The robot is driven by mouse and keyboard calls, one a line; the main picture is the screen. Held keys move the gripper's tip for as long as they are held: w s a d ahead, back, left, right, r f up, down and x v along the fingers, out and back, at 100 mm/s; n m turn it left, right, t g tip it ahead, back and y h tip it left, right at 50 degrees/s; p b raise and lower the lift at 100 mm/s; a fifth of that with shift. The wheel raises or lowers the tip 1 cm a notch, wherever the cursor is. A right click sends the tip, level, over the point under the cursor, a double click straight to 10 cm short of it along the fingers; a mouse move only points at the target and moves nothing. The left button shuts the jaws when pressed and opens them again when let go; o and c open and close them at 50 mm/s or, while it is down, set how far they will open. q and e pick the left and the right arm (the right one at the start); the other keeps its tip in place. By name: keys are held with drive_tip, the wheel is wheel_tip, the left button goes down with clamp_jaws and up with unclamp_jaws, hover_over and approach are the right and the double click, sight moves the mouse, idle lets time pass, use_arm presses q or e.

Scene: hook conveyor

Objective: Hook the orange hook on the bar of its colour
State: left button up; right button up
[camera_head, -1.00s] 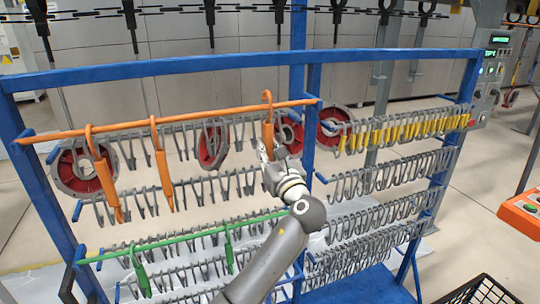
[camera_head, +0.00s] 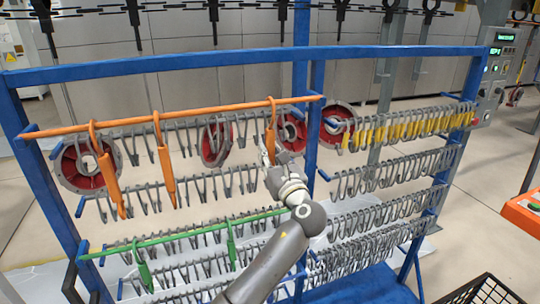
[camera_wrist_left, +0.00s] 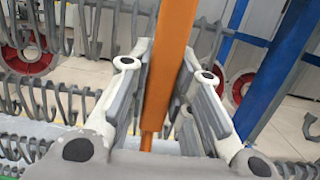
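The orange hook (camera_head: 271,138) hangs with its curved top over the orange bar (camera_head: 200,112), near the bar's right end. Two more orange hooks, one in the middle (camera_head: 165,165) and one at the left (camera_head: 107,175), hang on the same bar. My left gripper (camera_head: 268,155) is at the lower part of the right-hand orange hook. In the left wrist view, the hook's orange shank (camera_wrist_left: 170,65) stands between the two grey finger pads, with a gap beside it, so the gripper looks open around it. My right gripper is not in view.
A blue frame (camera_head: 250,64) carries the bars. A green bar (camera_head: 180,240) with green hooks is below, and yellow hooks (camera_head: 410,128) are at the right. Rows of grey hooks (camera_head: 395,172) hang close by. Red wheels (camera_head: 90,165) are behind. A black crate (camera_head: 485,290) stands at the lower right.

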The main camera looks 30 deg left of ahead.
use_arm(q)
drive_tip(key=o, duration=0.4)
drive_tip(key=shift+d, duration=0.1)
